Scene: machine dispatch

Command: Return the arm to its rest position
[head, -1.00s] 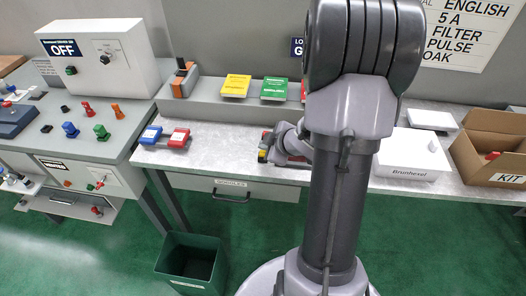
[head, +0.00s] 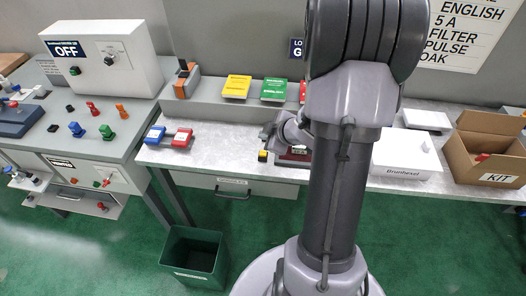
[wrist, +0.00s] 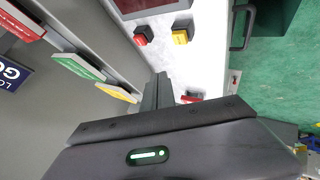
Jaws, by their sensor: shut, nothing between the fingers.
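My gripper (head: 267,132) is at the end of my arm, above the middle of the workbench (head: 225,148). It is shut and empty; in the wrist view its fingers (wrist: 158,90) are together and point over the pale bench top. Much of my arm stands upright in front of the bench and hides part of it. A dark red device (head: 292,158) lies on the bench below and beside my gripper, partly hidden by my arm.
A red block (head: 181,138) and a blue block (head: 153,135) lie left on the bench. Yellow (head: 236,86) and green (head: 274,89) boxes sit on the back shelf. A white box (head: 405,155) and KIT carton (head: 485,150) stand right. A green bin (head: 193,256) is on the floor.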

